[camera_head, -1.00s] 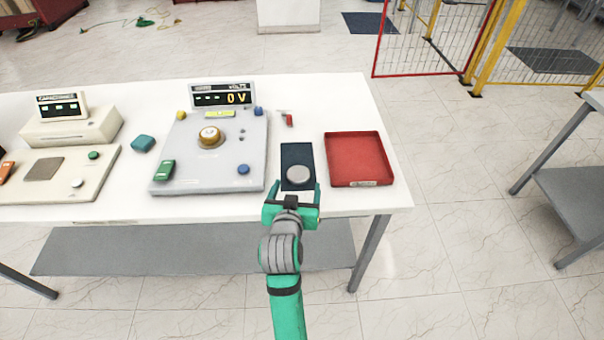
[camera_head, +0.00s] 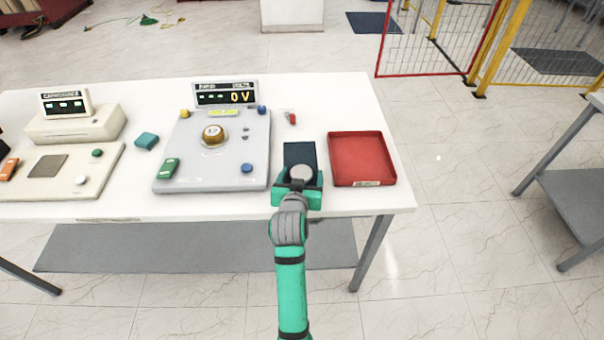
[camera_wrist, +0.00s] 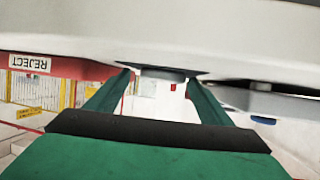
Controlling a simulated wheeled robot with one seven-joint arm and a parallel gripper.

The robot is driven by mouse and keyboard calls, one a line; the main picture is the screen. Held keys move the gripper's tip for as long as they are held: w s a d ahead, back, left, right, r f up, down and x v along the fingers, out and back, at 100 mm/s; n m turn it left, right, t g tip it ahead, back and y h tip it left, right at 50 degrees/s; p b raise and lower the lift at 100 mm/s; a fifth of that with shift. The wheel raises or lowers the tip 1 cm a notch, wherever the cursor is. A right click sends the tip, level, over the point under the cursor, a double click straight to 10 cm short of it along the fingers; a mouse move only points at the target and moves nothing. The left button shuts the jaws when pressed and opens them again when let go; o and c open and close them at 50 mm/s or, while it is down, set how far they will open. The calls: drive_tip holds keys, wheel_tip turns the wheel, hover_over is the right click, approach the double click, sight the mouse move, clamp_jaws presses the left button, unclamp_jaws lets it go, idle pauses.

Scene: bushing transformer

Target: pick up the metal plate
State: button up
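The metal plate is a round pale grey disc (camera_head: 301,174) lying on a dark blue mat (camera_head: 299,152) near the table's front edge. My gripper (camera_head: 299,184) is at the mat's near end, low over the table, with the disc between or just ahead of its fingers. The wrist view is upside down. There the two green fingers (camera_wrist: 158,85) stand apart, and a grey edge (camera_wrist: 161,73), apparently the disc seen edge-on, lies between their tips. Small gaps seem to show on both sides. Part of the mat is hidden by my gripper.
A red tray (camera_head: 332,160) stands just right of the mat; its REJECT label (camera_wrist: 30,63) shows in the wrist view. A grey volt tester (camera_head: 210,180) is close on the left. A small red object (camera_head: 291,118) lies behind. The white table's front edge is near my gripper.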

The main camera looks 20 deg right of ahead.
drive_tip(key=c, duration=1)
drive_tip(key=shift+a, duration=0.35)
drive_tip(key=shift+r, duration=0.1)
